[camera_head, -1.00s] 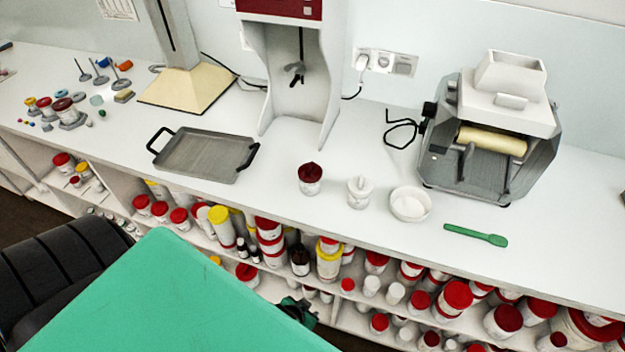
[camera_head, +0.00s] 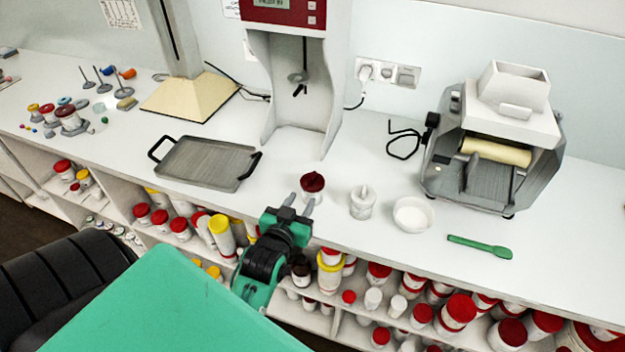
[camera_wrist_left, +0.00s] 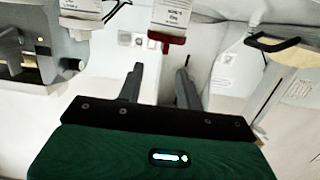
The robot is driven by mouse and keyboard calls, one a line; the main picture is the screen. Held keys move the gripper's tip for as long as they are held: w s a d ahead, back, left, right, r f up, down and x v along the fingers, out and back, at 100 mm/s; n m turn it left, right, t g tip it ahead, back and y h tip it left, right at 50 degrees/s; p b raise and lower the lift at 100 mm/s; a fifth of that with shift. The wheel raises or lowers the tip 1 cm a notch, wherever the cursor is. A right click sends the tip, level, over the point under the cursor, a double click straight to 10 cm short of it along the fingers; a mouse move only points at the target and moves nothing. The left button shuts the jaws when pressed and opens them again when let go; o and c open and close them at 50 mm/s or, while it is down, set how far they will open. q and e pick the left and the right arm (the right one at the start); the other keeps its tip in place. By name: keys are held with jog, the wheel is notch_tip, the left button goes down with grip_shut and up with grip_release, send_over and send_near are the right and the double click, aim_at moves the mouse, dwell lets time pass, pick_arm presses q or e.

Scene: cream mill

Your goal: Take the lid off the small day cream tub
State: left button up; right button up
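A small white tub with a dark red lid (camera_head: 312,183) stands upright on the bench near its front edge, lid on. In the left wrist view the picture is upside down, and the tub (camera_wrist_left: 172,14) hangs from the top edge, lid downward; its label is too blurred to read. My left gripper (camera_head: 294,201) is open and empty, just in front of the tub in the head view, fingers pointing toward it. It also shows in the left wrist view (camera_wrist_left: 160,85). A white jar with a knobbed top (camera_head: 362,203) stands to the tub's right. My right gripper is not in view.
A white bowl (camera_head: 413,215) and green spatula (camera_head: 480,246) lie further right, before the roller mill (camera_head: 493,150). A grey tray (camera_head: 207,163) lies left, the mixer stand (camera_head: 303,95) behind. Several tubs fill the shelf (camera_head: 350,313) below. Bench between tray and tub is clear.

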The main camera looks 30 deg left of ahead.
aim_at(315, 172)
pick_arm(q)
jog(key=p+x, duration=0.1)
jog(key=x, duration=0.6)
jog(key=shift+p, duration=0.35)
jog(key=shift+w+a+f, duration=0.1)
jog(key=shift+w+a, duration=0.05)
jog(key=shift+w, duration=0.3)
jog(key=shift+w+a+p, duration=0.1)
jog(key=shift+w+p, duration=0.1)
jog(key=shift+p, duration=0.1)
jog(key=p+x, duration=0.1)
jog(key=x, duration=0.1)
jog(key=p+x, duration=0.1)
jog(key=x, duration=0.1)
jog(key=shift+a, duration=0.35)
jog(key=shift+w, duration=0.25)
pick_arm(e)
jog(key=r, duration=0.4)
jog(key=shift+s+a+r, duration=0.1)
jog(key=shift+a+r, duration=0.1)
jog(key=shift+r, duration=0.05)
pick_arm(q)
jog(key=shift+c, duration=0.3)
grip_shut()
